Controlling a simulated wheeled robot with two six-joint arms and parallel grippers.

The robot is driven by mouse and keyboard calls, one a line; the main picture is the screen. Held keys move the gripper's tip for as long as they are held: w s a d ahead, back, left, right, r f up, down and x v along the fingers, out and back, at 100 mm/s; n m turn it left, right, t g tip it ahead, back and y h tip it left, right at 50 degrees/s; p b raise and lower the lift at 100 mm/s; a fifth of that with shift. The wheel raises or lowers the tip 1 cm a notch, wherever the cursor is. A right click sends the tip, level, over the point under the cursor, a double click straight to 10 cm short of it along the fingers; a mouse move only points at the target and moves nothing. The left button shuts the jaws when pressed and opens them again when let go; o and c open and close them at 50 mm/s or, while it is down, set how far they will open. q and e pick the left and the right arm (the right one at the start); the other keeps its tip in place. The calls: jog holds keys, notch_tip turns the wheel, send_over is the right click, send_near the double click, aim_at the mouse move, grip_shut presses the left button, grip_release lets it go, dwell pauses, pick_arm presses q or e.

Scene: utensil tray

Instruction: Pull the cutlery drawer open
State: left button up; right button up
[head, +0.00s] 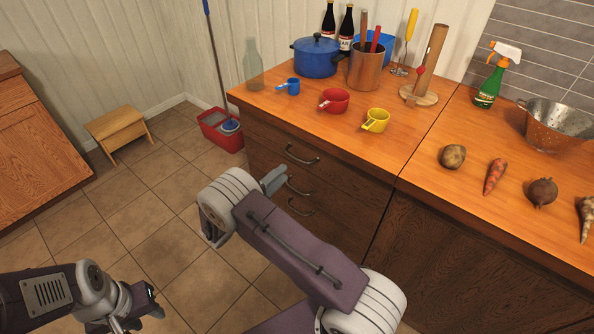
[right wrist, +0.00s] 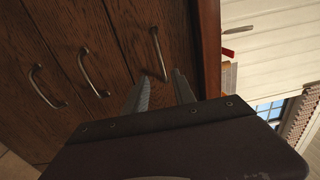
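The dark wooden drawer unit (head: 270,150) stands under the counter, with stacked drawer fronts and curved metal handles. All its drawers look shut. The top drawer's handle (head: 302,157) also shows in the right wrist view (right wrist: 156,50), nearest the counter edge. My right gripper (head: 274,180) is in front of the drawers; in the right wrist view its two fingers (right wrist: 164,74) are apart and empty, with the top handle just ahead, roughly between the tips. Contact cannot be told. My left gripper (head: 138,312) is low at the left, away from the drawers, its opening unclear.
The counter (head: 300,108) holds a blue pot (head: 317,58), coloured measuring cups, a utensil pot (head: 367,68) and vegetables. A red bucket (head: 221,130) stands on the floor left of the drawers, and a wooden stool (head: 120,125) is further left. The tiled floor between is clear.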

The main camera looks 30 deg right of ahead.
aim_at(298, 159)
jog(key=x, duration=0.6)
jog(key=b+x, duration=0.1)
jog(key=x, duration=0.2)
jog(key=shift+r, duration=0.25)
grip_shut()
dwell(1.0)
